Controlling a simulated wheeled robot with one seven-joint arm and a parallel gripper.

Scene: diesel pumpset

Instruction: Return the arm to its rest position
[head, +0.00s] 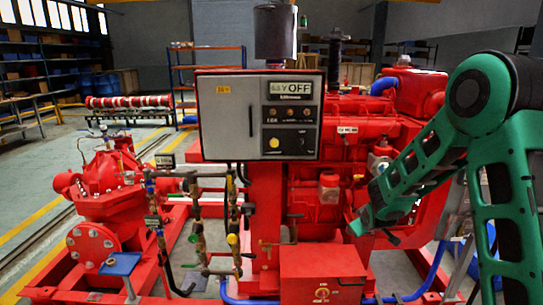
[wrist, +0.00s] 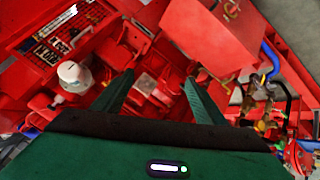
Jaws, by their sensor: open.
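My arm is green and enters the head view from the right, bent at a high elbow with its forearm slanting down to the left. My gripper (head: 376,228) is in front of the red diesel engine (head: 320,190), just right of the control panel. The wrist view shows both green fingers of my gripper (wrist: 158,80) apart, with nothing between them. Red engine parts lie beyond the fingertips. I cannot tell how far the fingertips are from the engine.
The grey control panel (head: 260,115), its display reading OFF, stands left of my gripper. A red box (head: 322,272) is below it. A red pump (head: 105,200) and valved pipes stand at left. A white-capped part (wrist: 75,76) is near the left finger. Open floor (head: 30,190) lies far left.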

